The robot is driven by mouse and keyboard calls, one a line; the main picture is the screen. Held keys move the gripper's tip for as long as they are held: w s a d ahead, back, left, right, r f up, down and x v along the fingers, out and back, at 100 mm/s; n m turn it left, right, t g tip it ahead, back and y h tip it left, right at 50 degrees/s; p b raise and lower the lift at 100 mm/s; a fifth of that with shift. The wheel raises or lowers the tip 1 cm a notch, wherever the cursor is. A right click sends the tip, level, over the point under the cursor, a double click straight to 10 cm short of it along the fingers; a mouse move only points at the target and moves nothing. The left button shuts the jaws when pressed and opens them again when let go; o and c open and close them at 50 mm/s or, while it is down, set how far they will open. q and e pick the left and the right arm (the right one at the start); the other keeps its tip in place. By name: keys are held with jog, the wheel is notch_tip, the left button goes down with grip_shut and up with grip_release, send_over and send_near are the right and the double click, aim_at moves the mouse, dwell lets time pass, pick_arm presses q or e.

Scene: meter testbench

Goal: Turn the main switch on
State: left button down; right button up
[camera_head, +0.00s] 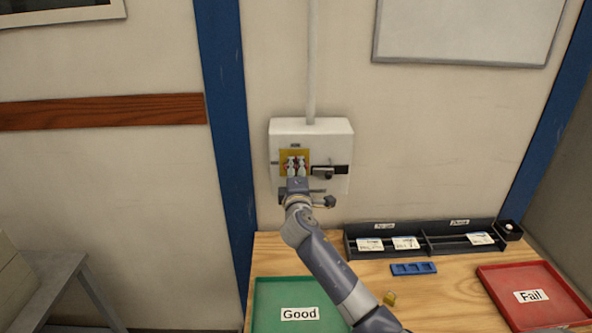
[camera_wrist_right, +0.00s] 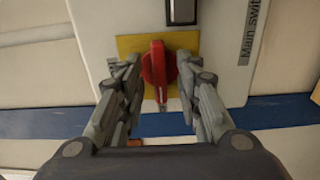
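The main switch is a red rotary knob (camera_wrist_right: 158,72) on a yellow plate (camera_wrist_right: 127,45), in the right wrist view. The plate is on a white wall box (camera_head: 340,135), beside a printed "Main switch" label (camera_wrist_right: 252,35). In the head view the yellow plate (camera_head: 283,158) is partly hidden by my right gripper (camera_head: 296,164). In the right wrist view the right gripper's fingers (camera_wrist_right: 158,68) are apart, one on each side of the knob. A gap shows at the left finger; whether the right finger touches the knob is unclear. My left gripper is not in view.
Below are a wooden table (camera_head: 440,300), a green "Good" tray (camera_head: 265,310), a red "Fail" tray (camera_head: 555,312), a black rack (camera_head: 420,228) and a blue block (camera_head: 413,268).

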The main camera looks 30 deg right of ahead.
grip_shut()
jog(key=m+b, duration=1)
jog(key=m, duration=0.7)
jog(key=shift+f+m, duration=0.15)
jog(key=shift+m, duration=0.25)
dwell(0.8)
grip_release()
